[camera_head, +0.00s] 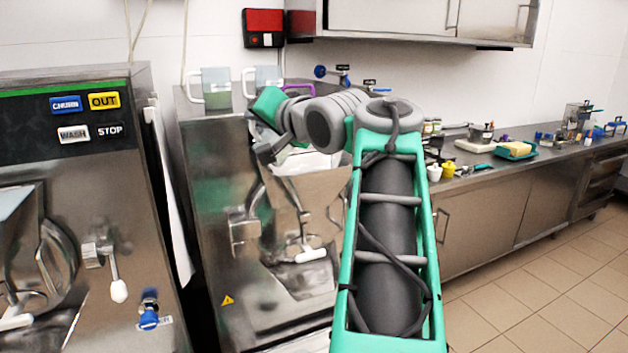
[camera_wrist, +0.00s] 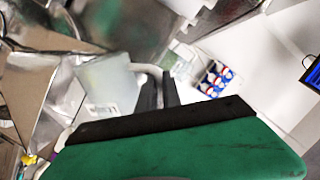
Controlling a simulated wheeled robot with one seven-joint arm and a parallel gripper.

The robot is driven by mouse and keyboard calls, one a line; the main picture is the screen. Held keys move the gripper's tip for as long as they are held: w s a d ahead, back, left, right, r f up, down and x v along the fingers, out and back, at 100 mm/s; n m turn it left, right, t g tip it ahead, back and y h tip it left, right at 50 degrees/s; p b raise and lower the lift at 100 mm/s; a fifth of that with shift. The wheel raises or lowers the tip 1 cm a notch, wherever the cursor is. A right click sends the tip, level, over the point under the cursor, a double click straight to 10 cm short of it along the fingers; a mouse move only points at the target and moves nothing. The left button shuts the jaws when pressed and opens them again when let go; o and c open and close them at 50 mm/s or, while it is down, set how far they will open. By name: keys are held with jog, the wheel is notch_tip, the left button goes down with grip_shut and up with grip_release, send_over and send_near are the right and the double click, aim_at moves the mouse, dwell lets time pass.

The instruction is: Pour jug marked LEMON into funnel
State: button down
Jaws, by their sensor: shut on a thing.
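My gripper (camera_wrist: 158,88) is shut on the white handle of a translucent jug (camera_wrist: 106,80). The jug is left of the fingers in the wrist view. A small pale label shows on it, too blurred to read. In the head view my gripper (camera_head: 266,150) is in front of the middle steel machine, and a pale shape beside it seems to be the held jug. A steel hopper-like chute (camera_head: 318,196), perhaps the funnel, is on the machine's front just below. I cannot see anything pouring.
Two more jugs (camera_head: 214,88) stand on top of the middle machine (camera_head: 208,185), behind my gripper. A purple handle shows beside them. Another machine (camera_head: 70,210) with buttons stands left. A counter (camera_head: 530,165) with many small items runs to the right; floor there is clear.

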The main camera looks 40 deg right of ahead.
jog(key=a+f+n+b, duration=0.1)
jog(key=b, duration=0.1)
jog(key=shift+a+b, duration=0.1)
jog(key=shift+b, duration=0.2)
jog(key=a+f+n+t+h+b, duration=0.1)
jog(key=a+f+n+b, duration=0.3)
jog(key=b, duration=1)
jog(key=a+n, duration=0.1)
jog(key=n, duration=0.2)
jog(key=shift+s+a+f+b, duration=0.2)
jog(key=shift+a+f+b, duration=0.1)
jog(key=shift+b, duration=0.05)
